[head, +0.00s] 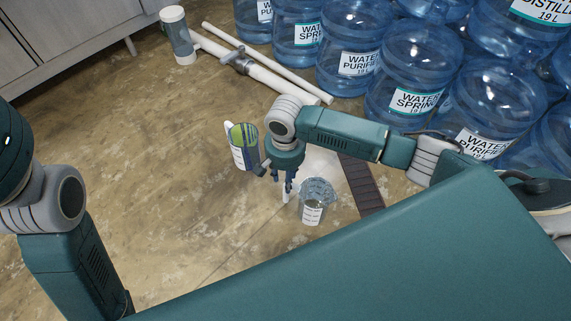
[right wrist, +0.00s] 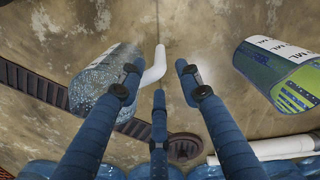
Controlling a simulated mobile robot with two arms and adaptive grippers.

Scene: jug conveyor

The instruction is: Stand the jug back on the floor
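A clear jug (head: 312,211) with a white label is on the floor area just right of my right gripper (head: 288,188). The jug also shows left of the fingers in the right wrist view (right wrist: 100,75). My right gripper's fingers (right wrist: 158,80) are spread and hold nothing. A white bent piece (right wrist: 154,66) shows between or beyond the fingertips; I cannot tell whether it belongs to the jug. My left arm shows at the left of the head view, but its gripper is out of the picture.
A labelled container with green and blue on it (head: 243,147) is left of my right gripper. Large blue water bottles (head: 354,52) crowd the upper right. A dark grated strip (head: 360,183) is right of the jug. Floor at left is clear.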

